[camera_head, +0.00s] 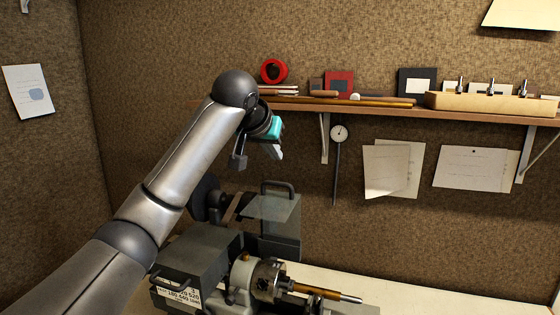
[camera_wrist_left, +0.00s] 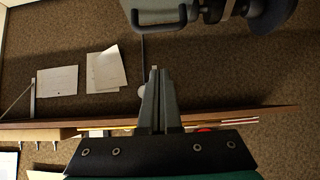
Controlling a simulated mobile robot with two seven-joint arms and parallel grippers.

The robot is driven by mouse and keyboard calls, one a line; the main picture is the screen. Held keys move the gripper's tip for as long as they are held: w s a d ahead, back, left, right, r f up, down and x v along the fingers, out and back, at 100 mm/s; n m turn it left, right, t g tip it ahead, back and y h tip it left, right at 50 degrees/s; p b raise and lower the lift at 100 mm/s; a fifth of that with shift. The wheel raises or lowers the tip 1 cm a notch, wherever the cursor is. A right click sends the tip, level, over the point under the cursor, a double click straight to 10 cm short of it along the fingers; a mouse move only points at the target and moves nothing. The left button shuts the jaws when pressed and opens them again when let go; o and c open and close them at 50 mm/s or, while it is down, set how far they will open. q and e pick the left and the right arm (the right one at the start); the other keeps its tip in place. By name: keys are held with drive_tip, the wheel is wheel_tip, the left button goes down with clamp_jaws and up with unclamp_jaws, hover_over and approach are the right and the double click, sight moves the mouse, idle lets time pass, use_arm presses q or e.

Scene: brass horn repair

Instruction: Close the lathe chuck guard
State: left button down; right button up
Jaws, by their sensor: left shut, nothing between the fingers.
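The lathe chuck guard (camera_head: 272,212), a grey-framed clear panel with a dark bar handle (camera_head: 278,187) on top, stands raised behind the chuck (camera_head: 266,279). The chuck is uncovered and a brass rod (camera_head: 320,292) sticks out of it to the right. In the left wrist view the guard (camera_wrist_left: 155,10) and its handle (camera_wrist_left: 165,35) show upside down at the top. My left gripper (camera_head: 278,154) is above the guard handle, apart from it. Its fingers (camera_wrist_left: 155,72) are shut together and empty. My right gripper is not in view.
The lathe headstock (camera_head: 195,255) sits on a pale bench (camera_head: 430,298). A wooden shelf (camera_head: 385,110) with small items and a tool block (camera_head: 490,103) runs along the wall just behind my gripper. Papers and a dial gauge (camera_head: 339,133) hang below it. The bench at right is clear.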

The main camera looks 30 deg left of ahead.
sight(280, 195)
use_arm(q)
drive_tip(key=x, duration=0.3)
drive_tip(key=shift+f+p, duration=0.1)
drive_tip(key=shift+p, duration=0.3)
drive_tip(key=w+f, duration=0.1)
drive_tip(key=w+f+p, duration=0.1)
drive_tip(key=w+f, duration=0.1)
drive_tip(key=f, duration=0.1)
drive_tip(key=shift+a+f+p, duration=0.1)
drive_tip(key=shift+a+p, duration=0.25)
drive_tip(key=shift+s+d+f, duration=0.1)
drive_tip(key=shift+s+d, duration=0.05)
drive_tip(key=shift+s, duration=0.65)
drive_tip(key=shift+s+d+f, duration=0.1)
drive_tip(key=shift+s+d, duration=0.05)
drive_tip(key=shift+s, duration=0.25)
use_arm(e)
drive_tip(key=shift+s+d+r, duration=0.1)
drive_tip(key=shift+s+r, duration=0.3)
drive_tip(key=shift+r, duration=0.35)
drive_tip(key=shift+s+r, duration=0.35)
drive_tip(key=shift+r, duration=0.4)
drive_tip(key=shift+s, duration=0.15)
